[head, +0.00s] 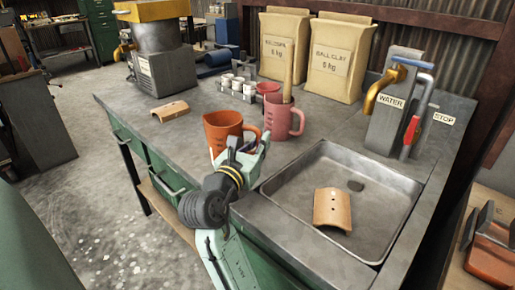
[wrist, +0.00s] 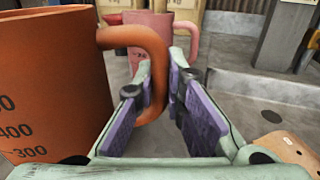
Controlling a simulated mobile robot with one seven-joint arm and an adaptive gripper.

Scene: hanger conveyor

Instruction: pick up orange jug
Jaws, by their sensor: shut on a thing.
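The orange jug (head: 222,130) stands upright on the grey workbench, left of the sink. In the wrist view the orange jug (wrist: 50,90) fills the left side, with volume marks on its wall, and its handle (wrist: 157,75) passes between the finger pads. My gripper (head: 240,150) is at the jug's handle side. In the wrist view my gripper (wrist: 158,100) has its two purple-padded fingers on either side of the handle, closed on it. The left finger lies between the jug's body and the handle's outer part.
A pink jug (head: 279,115) with a stick in it stands just behind and right. A metal sink (head: 290,195) holds a curved tile (head: 332,208). A water tap (head: 385,85) and clay bags (head: 338,58) stand behind. Another curved tile (head: 170,111) lies left.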

